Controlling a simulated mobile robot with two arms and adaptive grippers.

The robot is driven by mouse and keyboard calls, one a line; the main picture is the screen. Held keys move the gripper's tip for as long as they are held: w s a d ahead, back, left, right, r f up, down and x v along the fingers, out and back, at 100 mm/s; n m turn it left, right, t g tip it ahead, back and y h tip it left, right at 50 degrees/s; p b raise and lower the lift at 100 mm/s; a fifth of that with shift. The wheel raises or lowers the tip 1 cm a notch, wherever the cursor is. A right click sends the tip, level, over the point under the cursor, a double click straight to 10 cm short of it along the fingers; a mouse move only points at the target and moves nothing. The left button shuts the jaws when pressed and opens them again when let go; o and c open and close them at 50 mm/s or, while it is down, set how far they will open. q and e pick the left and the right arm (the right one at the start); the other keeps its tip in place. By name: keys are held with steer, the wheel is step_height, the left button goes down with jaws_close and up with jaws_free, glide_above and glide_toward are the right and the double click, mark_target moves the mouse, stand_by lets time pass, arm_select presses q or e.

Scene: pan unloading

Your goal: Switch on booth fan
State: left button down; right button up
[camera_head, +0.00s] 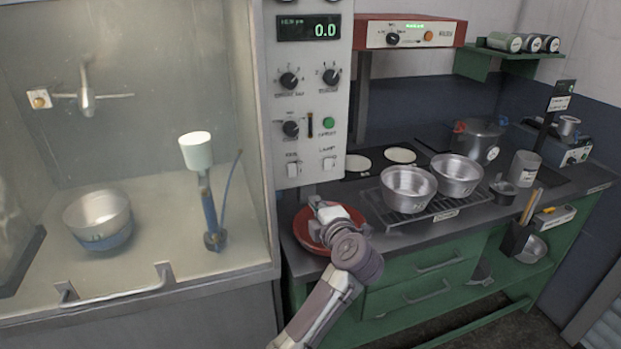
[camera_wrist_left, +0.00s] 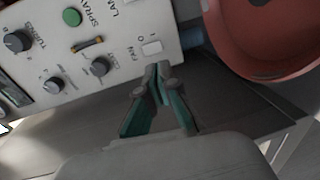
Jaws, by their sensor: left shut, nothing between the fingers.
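The booth's white control panel (camera_head: 308,110) carries knobs, a green button and two white rocker switches. The fan switch (camera_head: 293,170) is the left one near the panel's bottom edge; it also shows in the left wrist view (camera_wrist_left: 151,47), beside its FAN label. The lamp switch (camera_head: 328,164) is to its right. My left gripper (camera_head: 315,204) is just below the panel, in front of a red-orange round dish. In the left wrist view its fingertips (camera_wrist_left: 158,70) are shut and empty, close to the fan switch; I cannot tell if they touch it. My right gripper is out of view.
The glazed booth (camera_head: 160,281) holds a metal pan (camera_head: 98,218) and a spray stand with a white cup (camera_head: 196,150). The red-orange dish (camera_head: 352,214) is close by the gripper. Two metal pans (camera_head: 408,190) stand on a rack right of my arm.

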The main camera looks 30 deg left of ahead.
mark_target(295, 175)
arm_select(q)
steer(key=shift+s, duration=0.1)
steer(key=shift+a, duration=0.1)
steer(key=p+x, duration=0.2)
steer(key=x, duration=1.1)
steer(key=shift+w+a+f, duration=0.1)
steer(key=shift+w+a, duration=0.15)
steer(key=shift+w, duration=0.15)
steer(key=shift+a+f+b, duration=0.15)
steer(key=shift+f+b, duration=0.2)
steer(key=shift+b, duration=0.35)
steer(key=shift+w+a+r, duration=0.1)
steer(key=shift+r, duration=0.15)
